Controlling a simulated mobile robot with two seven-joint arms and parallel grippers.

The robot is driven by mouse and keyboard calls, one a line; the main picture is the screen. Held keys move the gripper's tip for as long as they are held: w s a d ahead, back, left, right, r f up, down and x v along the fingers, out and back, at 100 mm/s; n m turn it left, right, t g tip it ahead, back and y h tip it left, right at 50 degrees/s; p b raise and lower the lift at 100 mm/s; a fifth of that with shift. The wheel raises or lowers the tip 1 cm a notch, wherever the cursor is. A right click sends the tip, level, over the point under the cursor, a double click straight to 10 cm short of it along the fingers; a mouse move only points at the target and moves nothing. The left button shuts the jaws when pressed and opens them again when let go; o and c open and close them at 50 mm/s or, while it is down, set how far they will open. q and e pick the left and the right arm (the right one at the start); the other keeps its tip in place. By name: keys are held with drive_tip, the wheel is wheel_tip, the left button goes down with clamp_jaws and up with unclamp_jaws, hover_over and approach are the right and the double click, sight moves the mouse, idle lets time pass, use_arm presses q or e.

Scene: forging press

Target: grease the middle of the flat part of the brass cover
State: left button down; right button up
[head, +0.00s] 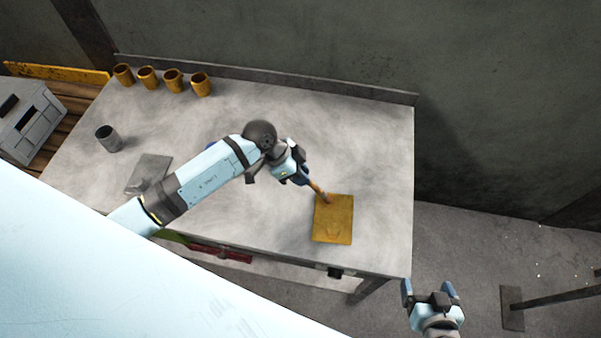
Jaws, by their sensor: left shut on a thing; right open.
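The brass cover (340,222) is a yellow-gold, roughly square plate near the front right of the grey table. A faint raised shape shows near its front edge. My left gripper (302,180) is shut on a thin brown tool (317,188), which looks like a grease brush. The tool slants down to the right, and its tip is over the back left part of the cover. I cannot tell whether the tip touches it. My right gripper (429,288) is open and empty, off the table's front right corner.
Several brass cups (172,80) stand along the back left of the table (330,120). A dark grey cup (109,139) and a grey plate (149,173) are at the left. A grey box (33,122) sits beyond the left edge. The table's back right is clear.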

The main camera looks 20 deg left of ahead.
use_arm(q)
wheel_tip(320, 180, up, 3)
drive_tip(key=p, duration=0.4)
drive_tip(key=shift+r, duration=0.1)
idle(0.3)
